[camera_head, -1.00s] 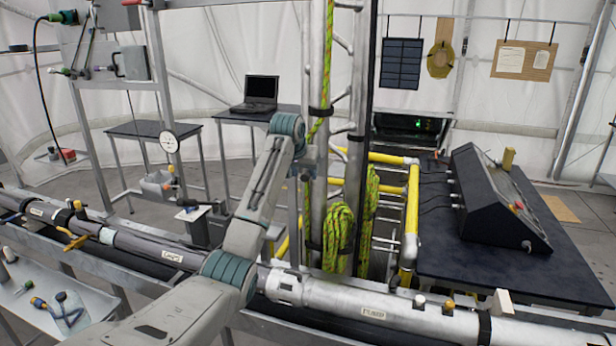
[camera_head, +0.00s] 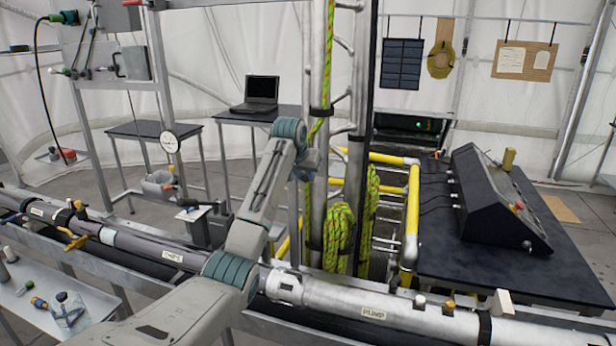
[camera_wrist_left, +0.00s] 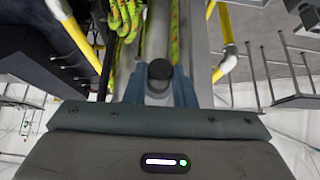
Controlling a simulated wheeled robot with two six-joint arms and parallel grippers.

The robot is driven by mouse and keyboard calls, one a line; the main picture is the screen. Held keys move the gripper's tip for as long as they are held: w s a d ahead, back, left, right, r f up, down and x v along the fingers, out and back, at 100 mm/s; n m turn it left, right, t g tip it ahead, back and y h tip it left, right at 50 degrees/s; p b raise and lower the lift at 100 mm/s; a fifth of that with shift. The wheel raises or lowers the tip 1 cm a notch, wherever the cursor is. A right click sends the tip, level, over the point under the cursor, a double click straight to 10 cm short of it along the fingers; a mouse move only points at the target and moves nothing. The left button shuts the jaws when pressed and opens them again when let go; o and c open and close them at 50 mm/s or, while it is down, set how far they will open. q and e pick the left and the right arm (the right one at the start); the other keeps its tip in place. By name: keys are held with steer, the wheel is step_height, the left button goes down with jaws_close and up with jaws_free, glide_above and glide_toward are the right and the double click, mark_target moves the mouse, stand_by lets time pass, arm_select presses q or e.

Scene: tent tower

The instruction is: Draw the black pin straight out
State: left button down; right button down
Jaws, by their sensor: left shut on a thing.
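In the left wrist view the black pin (camera_wrist_left: 160,71) shows as a dark round end against the grey metal of the mast. The blue fingers of my left gripper (camera_wrist_left: 159,90) stand on either side of it and are shut on it. In the head view my left gripper (camera_head: 309,166) is at the silver mast (camera_head: 319,200), beside its left upright. The pin is hidden there behind the gripper and wrist. How deep the pin sits cannot be told. My right gripper is in neither view.
Green rope coils (camera_head: 338,232) hang on the mast just below and right of the gripper. Yellow rails (camera_head: 412,205) stand to the right. A long pipe labelled PUMP (camera_head: 340,303) runs across the front. A black console (camera_head: 492,208) stands on the right table.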

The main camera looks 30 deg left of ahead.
arm_select(q)
steer(key=shift+s, duration=0.1)
steer(key=s+d, duration=0.1)
steer(key=s, duration=0.5)
steer(key=shift+d, duration=0.25)
stand_by(0.8)
